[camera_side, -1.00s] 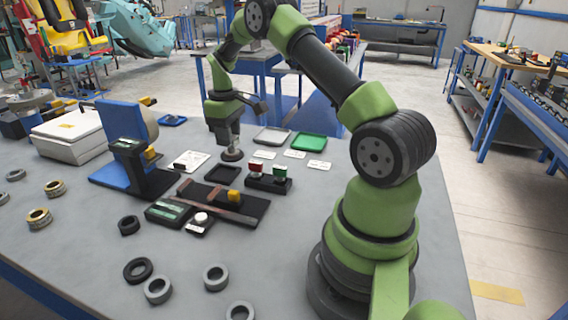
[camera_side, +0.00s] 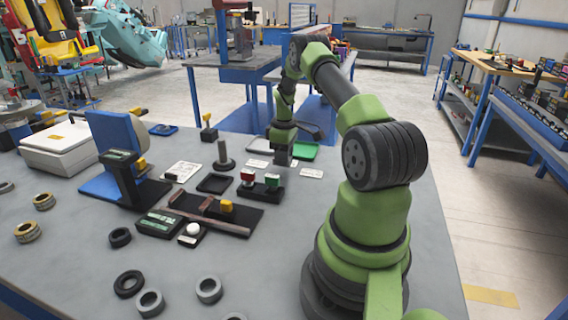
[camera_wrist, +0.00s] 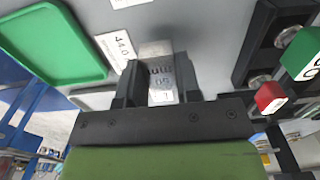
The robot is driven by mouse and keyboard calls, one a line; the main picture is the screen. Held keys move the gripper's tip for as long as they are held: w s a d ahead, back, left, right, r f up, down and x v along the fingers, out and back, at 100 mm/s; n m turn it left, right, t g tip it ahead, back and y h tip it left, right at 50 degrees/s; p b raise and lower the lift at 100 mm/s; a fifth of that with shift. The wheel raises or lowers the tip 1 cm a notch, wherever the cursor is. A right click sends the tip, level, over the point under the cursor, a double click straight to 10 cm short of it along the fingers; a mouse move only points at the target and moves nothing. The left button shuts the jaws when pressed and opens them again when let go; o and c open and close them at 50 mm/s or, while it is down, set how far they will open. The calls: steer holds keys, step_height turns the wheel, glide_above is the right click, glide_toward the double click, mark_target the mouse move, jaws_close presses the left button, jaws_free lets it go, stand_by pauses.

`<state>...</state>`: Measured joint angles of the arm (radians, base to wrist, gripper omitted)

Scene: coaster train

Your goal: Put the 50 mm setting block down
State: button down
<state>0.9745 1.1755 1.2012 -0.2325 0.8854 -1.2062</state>
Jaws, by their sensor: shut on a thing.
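My gripper (camera_wrist: 158,88) is shut on a silvery metal block (camera_wrist: 162,82), whose marking reads 50 mm, upside down in the wrist view. The block sits between the two dark fingers, close above the grey bench top or touching it; I cannot tell which. In the side view my gripper (camera_side: 281,158) points down among the white label cards, in front of the green tray (camera_side: 304,152), and the block is mostly hidden there. A card marked 44.0 (camera_wrist: 121,46) lies beside the block in the wrist view.
A dark round-based post (camera_side: 223,158) stands left of my gripper. The box with red and green buttons (camera_side: 260,190) is close in front. White cards lie on either side (camera_side: 257,163) and (camera_side: 311,173). The green tray also shows in the wrist view (camera_wrist: 45,50).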

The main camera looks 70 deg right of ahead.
steer(key=shift+f, duration=1.2)
steer(key=shift+f, duration=0.1)
steer(key=c, duration=0.8)
jaws_free()
